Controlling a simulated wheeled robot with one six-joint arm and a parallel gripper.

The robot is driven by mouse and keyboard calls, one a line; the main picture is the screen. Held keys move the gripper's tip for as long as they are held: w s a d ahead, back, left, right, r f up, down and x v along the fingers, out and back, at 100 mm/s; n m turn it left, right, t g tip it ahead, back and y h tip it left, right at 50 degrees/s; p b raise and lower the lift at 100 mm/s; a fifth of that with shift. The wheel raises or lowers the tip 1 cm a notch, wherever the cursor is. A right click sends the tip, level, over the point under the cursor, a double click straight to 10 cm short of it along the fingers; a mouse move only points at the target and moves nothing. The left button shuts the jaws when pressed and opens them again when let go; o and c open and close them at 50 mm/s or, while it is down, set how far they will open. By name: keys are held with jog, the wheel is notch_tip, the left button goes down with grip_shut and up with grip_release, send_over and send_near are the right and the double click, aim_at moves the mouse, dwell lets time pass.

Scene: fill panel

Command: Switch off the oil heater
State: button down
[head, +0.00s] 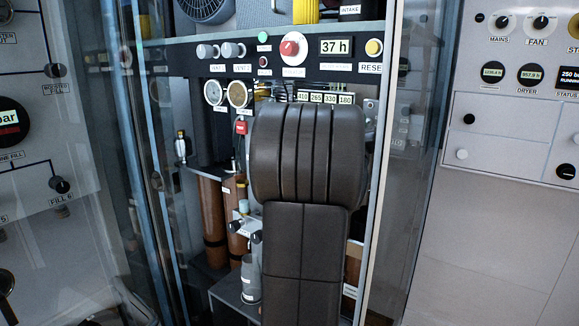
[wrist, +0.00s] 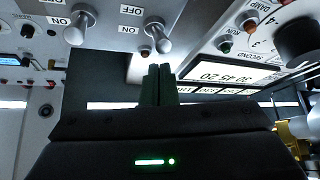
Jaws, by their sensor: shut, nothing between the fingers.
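In the wrist view, which is upside down, two metal toggle levers stick out of a light panel: a left lever (wrist: 78,27) and a right lever (wrist: 157,38). Each has OFF and ON labels beside it, and both lever tips point down in the picture. I cannot read which one, if either, is the oil heater's. My gripper (wrist: 159,67) is shut and empty, its fingertips just below the right lever's tip in the picture; contact cannot be told. In the head view, two silver knobs (head: 220,51) sit on the dark upper panel; my arm hides the gripper there.
Right of the levers in the wrist view are a small green button (wrist: 225,47), a dark dial (wrist: 298,40) and a lit display (wrist: 236,71). The head view shows a red knob (head: 293,46), gauges (head: 226,93), brown cylinders (head: 212,222) and glass-like door panels on both sides.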

jog(key=shift+w+d+r+m+g+p, duration=0.1)
jog(key=shift+r+m+g+p, duration=0.45)
jog(key=shift+p, duration=2.9)
jog(key=shift+w+d+r+m+g+p, duration=0.15)
jog(key=shift+r+g+p, duration=0.8)
jog(key=shift+p, duration=2.45)
jog(key=shift+a+f+g+y+p, duration=0.1)
jog(key=shift+f+g+y+p, duration=0.3)
jog(key=shift+p, duration=0.5)
jog(key=shift+r+p, duration=0.15)
jog(key=shift+p, duration=0.2)
